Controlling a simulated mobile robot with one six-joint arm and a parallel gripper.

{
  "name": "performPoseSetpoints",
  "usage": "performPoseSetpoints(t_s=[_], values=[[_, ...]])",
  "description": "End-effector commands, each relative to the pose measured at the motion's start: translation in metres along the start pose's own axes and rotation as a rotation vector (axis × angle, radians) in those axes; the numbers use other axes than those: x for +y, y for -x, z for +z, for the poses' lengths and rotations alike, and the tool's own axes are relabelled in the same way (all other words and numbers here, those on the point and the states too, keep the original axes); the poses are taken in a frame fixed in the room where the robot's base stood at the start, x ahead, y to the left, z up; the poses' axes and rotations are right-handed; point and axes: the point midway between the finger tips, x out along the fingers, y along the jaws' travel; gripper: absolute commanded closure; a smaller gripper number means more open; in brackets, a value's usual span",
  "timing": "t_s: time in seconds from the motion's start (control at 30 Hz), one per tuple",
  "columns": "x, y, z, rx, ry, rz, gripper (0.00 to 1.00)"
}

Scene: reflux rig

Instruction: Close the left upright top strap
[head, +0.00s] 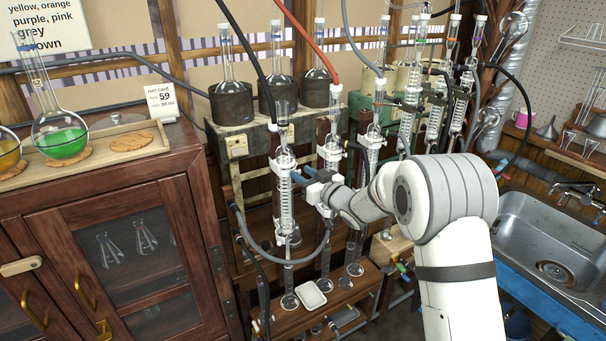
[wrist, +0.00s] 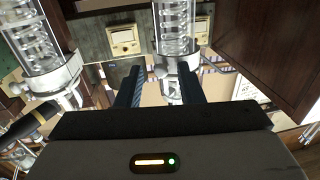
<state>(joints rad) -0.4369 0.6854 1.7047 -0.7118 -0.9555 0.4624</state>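The left upright glass condenser (head: 285,195) stands at the front left of the rig, with a pale top strap and clamp (head: 282,160) around its upper part. My gripper (head: 306,178) is just right of this upright, a little below the strap, fingers toward it. In the wrist view my gripper (wrist: 161,92) has its two dark fingers apart. A metal clamp collar (wrist: 174,68) on a glass column shows between the fingers, closer to the right one. I cannot tell if a finger touches it, or whether the strap is open or latched.
More glass uprights (head: 330,155) stand close to the right. A second clamped column (wrist: 35,50) shows at the left of the wrist view. A black hose (head: 262,70) and a grey hose loop (head: 275,258) hang near the left upright. A wooden cabinet (head: 185,215) stands left; a sink (head: 545,240) is right.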

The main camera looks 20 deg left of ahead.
Motion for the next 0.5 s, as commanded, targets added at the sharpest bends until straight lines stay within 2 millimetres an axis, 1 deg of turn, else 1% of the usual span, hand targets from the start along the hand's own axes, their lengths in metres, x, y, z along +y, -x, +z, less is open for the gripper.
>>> performPoseSetpoints(t_s=[0.1,0.5], values=[[-0.0003,0.0001,0.0001,0.000,0.000,0.000,0.67],[-0.0008,0.0001,0.0000,0.000,0.000,-0.001,0.99]])
